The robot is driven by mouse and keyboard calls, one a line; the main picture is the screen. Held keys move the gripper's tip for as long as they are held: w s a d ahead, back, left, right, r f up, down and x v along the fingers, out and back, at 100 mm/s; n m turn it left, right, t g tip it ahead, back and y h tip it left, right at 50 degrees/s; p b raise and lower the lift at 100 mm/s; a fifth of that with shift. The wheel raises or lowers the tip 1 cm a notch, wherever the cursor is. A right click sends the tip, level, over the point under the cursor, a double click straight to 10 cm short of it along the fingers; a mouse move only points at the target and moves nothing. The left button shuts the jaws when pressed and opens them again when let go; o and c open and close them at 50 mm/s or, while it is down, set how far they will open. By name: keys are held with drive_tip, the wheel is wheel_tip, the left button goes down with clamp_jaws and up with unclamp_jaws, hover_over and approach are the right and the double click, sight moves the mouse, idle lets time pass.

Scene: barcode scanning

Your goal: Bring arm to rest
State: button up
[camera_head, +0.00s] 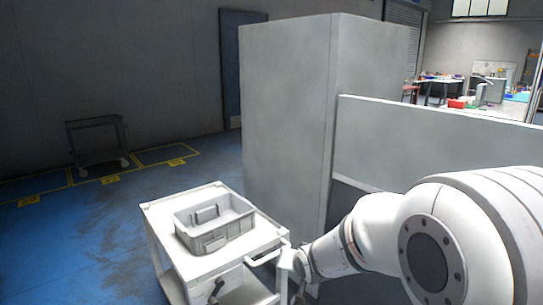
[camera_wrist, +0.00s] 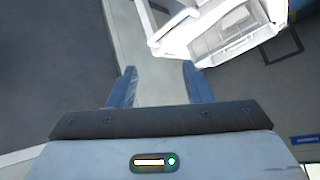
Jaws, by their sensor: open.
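My gripper (camera_wrist: 158,84) shows in the wrist view with its two blue fingers apart and nothing between them. In the head view my white arm reaches in from the right, and its far end is near the right side of a white cart (camera_head: 163,216). I cannot make out the fingers clearly there. A grey bin (camera_head: 240,222) sits on the cart's top. In the wrist view the cart and bin (camera_wrist: 225,32) show beyond the fingers at the upper right, apart from the gripper.
A tall grey cabinet or partition (camera_head: 285,110) stands behind the cart, and a lower grey partition (camera_head: 430,145) runs to the right, close behind my arm. A small dark cart (camera_head: 95,140) stands by the left wall. The blue floor (camera_head: 75,240) at left is clear.

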drive_tip(key=s+d+r+g+p, duration=0.2)
drive_tip(key=s+d+r+p, duration=0.1)
drive_tip(key=s+r, duration=0.3)
drive_tip(key=s+d+r+n+g+h+p, duration=0.1)
drive_tip(key=s+r+p, duration=0.4)
drive_tip(key=s, duration=0.5)
drive_tip(key=s+d+r+g+p, duration=0.3)
drive_tip(key=s+d+r, duration=0.2)
drive_tip(key=s+r, duration=0.2)
drive_tip(key=shift+s+r+n+g+h+p, duration=0.2)
drive_tip(key=shift+s+n+g+h+p, duration=0.15)
drive_tip(key=shift+s, duration=0.7)
drive_tip(key=shift+c, duration=0.4)
drive_tip(key=shift+c, duration=0.6)
drive_tip(key=shift+a, duration=0.1)
